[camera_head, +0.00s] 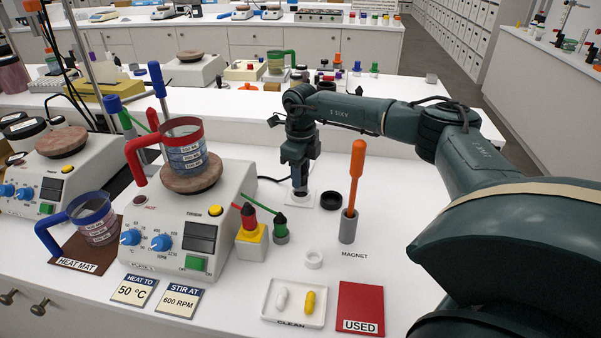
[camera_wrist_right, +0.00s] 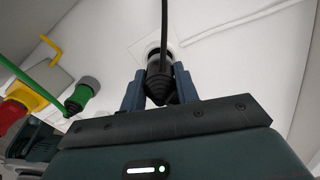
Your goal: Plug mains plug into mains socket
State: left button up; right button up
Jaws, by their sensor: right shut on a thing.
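My right gripper (camera_head: 300,186) points down at the white square mains socket (camera_head: 303,205) on the bench top. In the right wrist view, my right gripper (camera_wrist_right: 158,88) is shut on the black mains plug (camera_wrist_right: 160,86), with a blue-grey finger on either side of it. The plug's black cord rises from its ribbed end. The plug's front end is at the round opening of the socket (camera_wrist_right: 135,51); how deep it sits there is hidden. In the head view, the fingers mostly hide the plug. My left gripper is not in view.
Close by are a black ring (camera_head: 331,200), an orange-handled rod in a grey holder (camera_head: 348,228), and a green-and-black connector on a grey post (camera_head: 280,228). A hotplate (camera_head: 190,225) with a red-handled beaker (camera_head: 185,148) stands left. A white tray (camera_head: 293,318) lies in front.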

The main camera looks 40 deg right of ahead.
pick_arm(q)
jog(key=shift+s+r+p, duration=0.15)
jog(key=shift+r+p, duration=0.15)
jog(key=shift+p, duration=0.1)
dwell(0.6)
